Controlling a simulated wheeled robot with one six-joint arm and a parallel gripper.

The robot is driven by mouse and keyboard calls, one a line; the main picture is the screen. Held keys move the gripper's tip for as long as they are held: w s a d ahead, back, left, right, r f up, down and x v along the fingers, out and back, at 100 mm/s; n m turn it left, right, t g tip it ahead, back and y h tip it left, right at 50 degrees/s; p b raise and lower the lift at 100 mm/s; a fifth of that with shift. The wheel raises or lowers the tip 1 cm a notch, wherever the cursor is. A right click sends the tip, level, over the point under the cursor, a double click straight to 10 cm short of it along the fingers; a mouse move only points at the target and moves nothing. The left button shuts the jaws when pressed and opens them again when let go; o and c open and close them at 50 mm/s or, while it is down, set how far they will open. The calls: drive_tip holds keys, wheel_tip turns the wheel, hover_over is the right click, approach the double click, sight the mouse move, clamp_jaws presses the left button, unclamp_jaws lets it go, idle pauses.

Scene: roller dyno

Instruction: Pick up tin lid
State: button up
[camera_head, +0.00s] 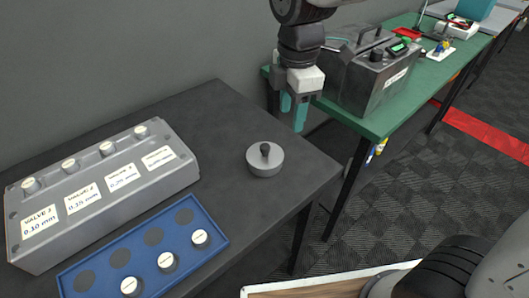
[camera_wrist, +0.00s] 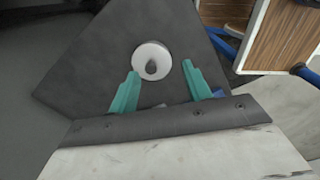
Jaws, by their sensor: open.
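The tin lid (camera_head: 265,161) is a round grey disc with a dark knob on top. It sits near the right end of the dark table in the head view. In the wrist view the lid (camera_wrist: 152,61) shows beyond and between the fingertips, with its knob facing the camera. My gripper (camera_head: 293,115) has teal fingers pointing down, above and beyond the table's back right edge in the head view. In the wrist view my gripper (camera_wrist: 162,80) is open and empty, apart from the lid.
A grey valve block (camera_head: 100,185) with labels and several round caps stands at the table's left. A blue tray (camera_head: 215,243) with white-topped caps lies in front of it. A grey metal case (camera_head: 365,85) stands on the green bench (camera_head: 385,122) at the right.

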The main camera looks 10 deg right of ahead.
sight(265, 146)
drive_tip(key=a+f+n, duration=0.1)
drive_tip(key=w+a+f+n, duration=0.1)
drive_tip(key=a, duration=0.1)
drive_tip(key=w+a+n, duration=0.1)
drive_tip(key=a+n, duration=0.1)
drive_tip(key=shift+f, duration=0.4)
wheel_tip(265, 146, down, 8)
drive_tip(key=shift+w+r, duration=0.15)
clamp_jaws()
